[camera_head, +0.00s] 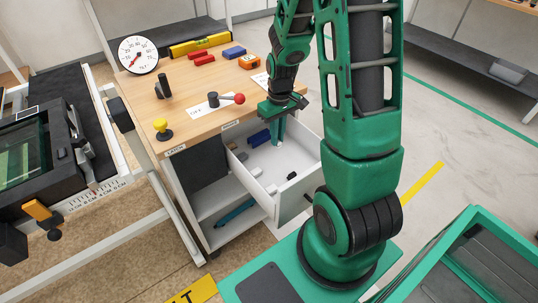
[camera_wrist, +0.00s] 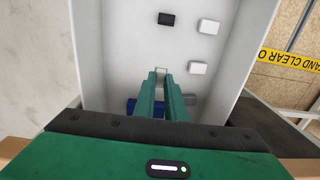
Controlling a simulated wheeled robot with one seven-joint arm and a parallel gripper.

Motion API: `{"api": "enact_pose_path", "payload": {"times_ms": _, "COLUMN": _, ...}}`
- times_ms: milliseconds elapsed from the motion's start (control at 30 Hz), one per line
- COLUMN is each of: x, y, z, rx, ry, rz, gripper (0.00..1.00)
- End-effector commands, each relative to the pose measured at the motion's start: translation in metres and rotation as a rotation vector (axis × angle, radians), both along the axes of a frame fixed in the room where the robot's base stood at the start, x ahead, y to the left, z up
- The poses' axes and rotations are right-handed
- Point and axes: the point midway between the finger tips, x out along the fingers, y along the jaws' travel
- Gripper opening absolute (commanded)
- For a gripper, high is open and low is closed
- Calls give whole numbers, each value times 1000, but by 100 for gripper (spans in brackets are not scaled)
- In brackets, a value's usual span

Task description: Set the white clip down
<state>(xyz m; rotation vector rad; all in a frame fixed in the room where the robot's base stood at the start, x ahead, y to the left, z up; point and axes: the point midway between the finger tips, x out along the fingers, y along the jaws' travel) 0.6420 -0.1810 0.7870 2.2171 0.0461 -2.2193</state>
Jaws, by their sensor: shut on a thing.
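My gripper (camera_wrist: 161,76) points down into the open white drawer (camera_head: 295,203) of the workbench. Its green fingers are shut on a small white clip (camera_wrist: 161,69), of which only a little shows between the fingertips. In the head view my gripper (camera_head: 279,142) is inside the drawer near its back right part. I cannot tell whether the held clip touches the drawer floor. Two other white pieces, one higher (camera_wrist: 208,26) and one lower (camera_wrist: 198,68), lie on the drawer floor to the right in the wrist view.
The drawer walls surround my gripper. The wooden benchtop (camera_head: 190,100) holds a dial (camera_head: 138,55), a red-knobbed lever (camera_head: 238,99) and several coloured blocks.

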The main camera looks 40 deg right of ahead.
Motion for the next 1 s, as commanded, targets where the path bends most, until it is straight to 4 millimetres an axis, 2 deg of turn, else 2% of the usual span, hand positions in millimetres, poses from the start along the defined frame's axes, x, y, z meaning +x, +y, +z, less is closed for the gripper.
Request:
{"api": "enact_pose_path", "payload": {"times_ms": 33, "x": -1, "y": 1, "z": -10, "rx": 2, "ry": 6, "rz": 0, "gripper": 0}}
{"api": "enact_pose_path", "payload": {"times_ms": 200, "x": 1, "y": 4, "z": -35, "rx": 1, "ry": 4, "rz": 6, "gripper": 0}}
{"api": "enact_pose_path", "payload": {"times_ms": 433, "x": 2, "y": 7, "z": -52, "rx": 1, "ry": 4, "rz": 10, "gripper": 0}}
{"api": "enact_pose_path", "payload": {"times_ms": 633, "x": 2, "y": 8, "z": -77, "rx": 1, "ry": 5, "rz": 12, "gripper": 0}}
{"api": "enact_pose_path", "payload": {"times_ms": 767, "x": 2, "y": 8, "z": -86, "rx": 0, "ry": 2, "rz": 12, "gripper": 0}}
{"api": "enact_pose_path", "payload": {"times_ms": 1000, "x": 2, "y": 8, "z": -87, "rx": 0, "ry": 1, "rz": 12, "gripper": 0}}
